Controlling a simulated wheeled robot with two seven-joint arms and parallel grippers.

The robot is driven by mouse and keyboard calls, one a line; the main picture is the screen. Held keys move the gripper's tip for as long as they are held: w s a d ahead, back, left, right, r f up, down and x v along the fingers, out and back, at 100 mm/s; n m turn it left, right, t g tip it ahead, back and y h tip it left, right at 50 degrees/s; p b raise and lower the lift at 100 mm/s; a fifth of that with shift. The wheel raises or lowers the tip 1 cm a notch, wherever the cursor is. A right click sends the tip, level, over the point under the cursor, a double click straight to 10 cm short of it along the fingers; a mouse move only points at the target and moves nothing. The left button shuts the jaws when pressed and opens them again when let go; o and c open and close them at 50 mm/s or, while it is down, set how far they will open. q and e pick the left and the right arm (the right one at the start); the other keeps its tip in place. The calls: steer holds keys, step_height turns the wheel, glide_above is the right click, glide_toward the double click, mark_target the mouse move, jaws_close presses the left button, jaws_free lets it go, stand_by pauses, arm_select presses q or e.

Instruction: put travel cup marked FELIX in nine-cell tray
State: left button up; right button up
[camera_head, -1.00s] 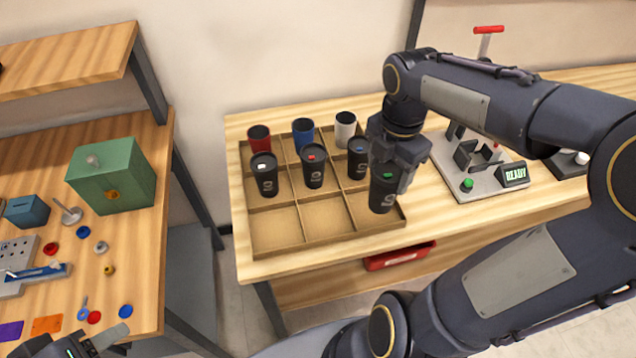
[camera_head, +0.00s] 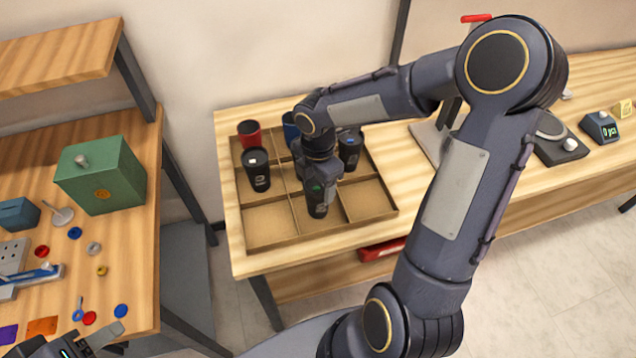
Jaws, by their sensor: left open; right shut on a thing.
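The nine-cell tray (camera_head: 283,237) lies on the right-hand table. My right gripper (camera_head: 318,186) is shut on a black travel cup (camera_head: 317,207) with a green mark on its lid. The cup is upright over the front-middle cell; I cannot tell if it touches the tray floor. No FELIX marking can be read. A black cup with a white-marked lid (camera_head: 257,172), a red cup (camera_head: 249,134), a blue cup (camera_head: 290,127) and a black cup with a blue mark (camera_head: 350,146) stand in other cells. My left gripper (camera_head: 96,343) is open and empty at the bottom left.
The front-left and front-right cells look empty. My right arm hides part of the back cells and the marker machine. A scale (camera_head: 559,140) and a small display box (camera_head: 602,127) stand on the right. A green box (camera_head: 100,177) stands on the left table.

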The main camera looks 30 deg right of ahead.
steer(key=shift+f, duration=0.3)
steer(key=o, duration=0.7)
steer(key=shift+c, duration=0.2)
step_height(320, 180, up, 11)
steer(key=s+a+r+m+t+y, duration=0.1)
steer(key=s+a+m+t+y, duration=0.1)
steer(key=s+m, duration=0.6)
steer(key=s+a+r+m+t+y, duration=0.1)
steer(key=s+a+m+t, duration=0.1)
steer(key=s+m, duration=0.7)
steer(key=m+t, duration=0.1)
steer(key=m, duration=0.3)
steer(key=shift+r+m+t+y+p, duration=0.15)
steer(key=shift+m+t+y+p, duration=0.15)
steer(key=shift+y+p, duration=0.1)
